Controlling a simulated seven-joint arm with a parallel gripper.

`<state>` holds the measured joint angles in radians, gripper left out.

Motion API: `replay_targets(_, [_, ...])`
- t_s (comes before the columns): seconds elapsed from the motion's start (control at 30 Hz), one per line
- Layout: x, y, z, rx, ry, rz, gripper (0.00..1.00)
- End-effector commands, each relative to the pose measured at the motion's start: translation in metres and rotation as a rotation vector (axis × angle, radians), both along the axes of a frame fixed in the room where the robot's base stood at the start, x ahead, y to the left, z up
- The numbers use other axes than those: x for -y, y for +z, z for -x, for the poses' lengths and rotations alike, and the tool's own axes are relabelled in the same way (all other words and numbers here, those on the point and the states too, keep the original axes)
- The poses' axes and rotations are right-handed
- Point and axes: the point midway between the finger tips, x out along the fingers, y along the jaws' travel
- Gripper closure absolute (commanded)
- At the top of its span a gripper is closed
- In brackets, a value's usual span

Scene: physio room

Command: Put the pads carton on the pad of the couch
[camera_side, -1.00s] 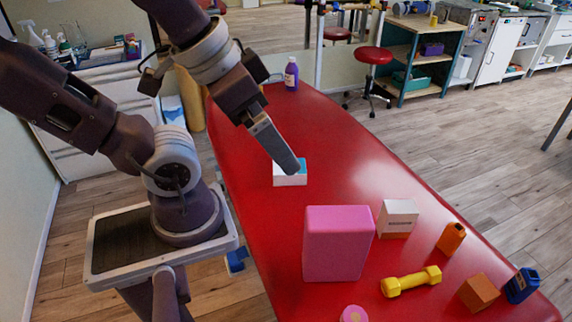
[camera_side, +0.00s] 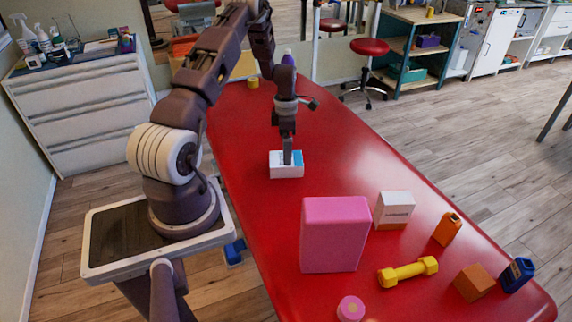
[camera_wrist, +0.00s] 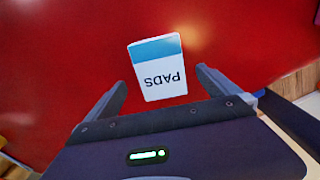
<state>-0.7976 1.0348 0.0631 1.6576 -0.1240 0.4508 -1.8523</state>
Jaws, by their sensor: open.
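The pads carton (camera_side: 287,171) is a small white box with a blue band, lying on the red pad of the couch (camera_side: 340,165). In the wrist view the carton (camera_wrist: 159,78) shows the word PADS upside down, and red pad (camera_wrist: 60,60) surrounds it. My gripper (camera_side: 288,160) points down at the carton in the side view. In the wrist view my gripper (camera_wrist: 160,82) is open, with one finger on each side of the carton and gaps between. I cannot tell how far above the pad the fingertips are.
A yellow item (camera_side: 253,82) is at the far end.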

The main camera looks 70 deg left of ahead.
Motion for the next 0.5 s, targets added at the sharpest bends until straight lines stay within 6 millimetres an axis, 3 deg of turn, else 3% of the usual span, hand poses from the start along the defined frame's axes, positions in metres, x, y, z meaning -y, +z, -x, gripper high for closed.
replay_targets(0.3, [0.000, -0.054, 0.001, -0.003, 0.001, 0.004, 0.00])
replay_targets(0.5, [0.000, -0.068, 0.001, -0.001, 0.000, 0.002, 0.00])
